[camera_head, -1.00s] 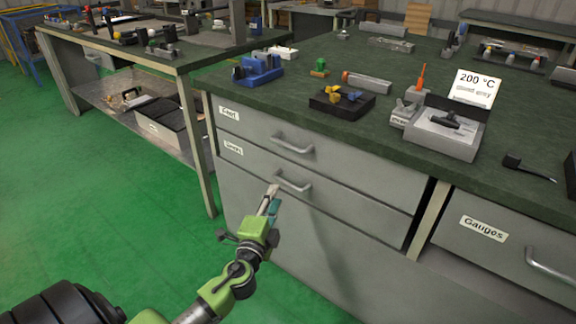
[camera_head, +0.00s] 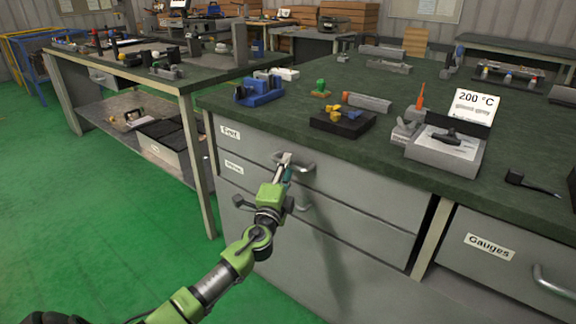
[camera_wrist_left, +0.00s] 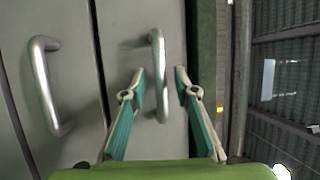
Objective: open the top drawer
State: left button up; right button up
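The top drawer (camera_head: 365,192) sits flush in the grey cabinet under the worktop, shut. Its silver bar handle (camera_head: 305,168) is partly covered by my left gripper (camera_head: 284,161) in the head view. In the left wrist view my left gripper (camera_wrist_left: 161,78) is open, one finger on each side of the top handle (camera_wrist_left: 159,60). I cannot tell whether either finger touches the bar. The drawer below (camera_head: 358,228) is also shut; its handle is partly behind my gripper in the head view and clear in the left wrist view (camera_wrist_left: 45,85). My right gripper is not in view.
The green worktop (camera_head: 270,125) overhangs just above the drawer. On it stand a blue holder (camera_head: 262,92), a black tray (camera_head: 341,124) and a heater with a 200 °C sign (camera_head: 476,104). A Gauges drawer (camera_head: 520,252) is at right. Green floor (camera_head: 110,230) lies free at left.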

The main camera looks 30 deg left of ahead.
pick_arm(q)
jog(key=shift+w+a+r, duration=0.1)
jog(key=shift+w+a, duration=0.15)
jog(key=shift+w, duration=0.35)
grip_shut()
